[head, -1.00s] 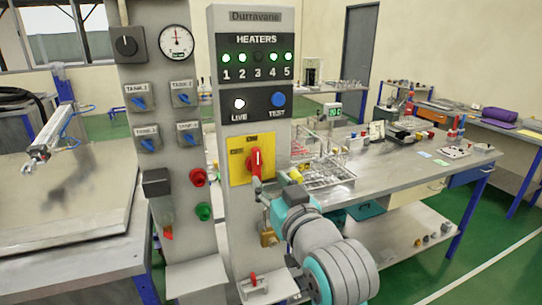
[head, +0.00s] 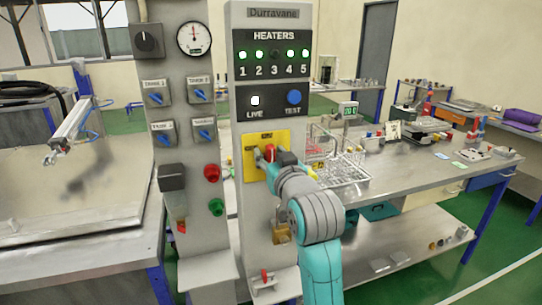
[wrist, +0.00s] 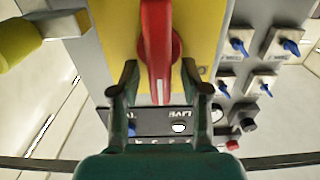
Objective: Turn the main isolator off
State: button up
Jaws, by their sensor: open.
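The main isolator is a red handle (head: 269,152) on a yellow plate (head: 249,168), on the grey panel headed Durravane. In the wrist view the red handle (wrist: 158,50) runs up and down the picture, with a white mark near its lower end. My gripper (head: 266,158) is at the handle in the head view and hides part of it. In the wrist view my gripper (wrist: 160,80) is open, one finger each side of the handle's lower end, with visible gaps. The LIVE lamp (head: 255,101) is lit white.
Heater lamps 1, 2, 4 and 5 are lit green; lamp 3 (head: 274,54) is dark. A brass padlock (head: 281,234) hangs below the isolator. A yellow knob (wrist: 15,42) sticks out beside the plate. A bench (head: 400,180) with racks stands to the right.

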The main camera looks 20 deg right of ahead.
jog(key=shift+c, duration=0.3)
grip_shut()
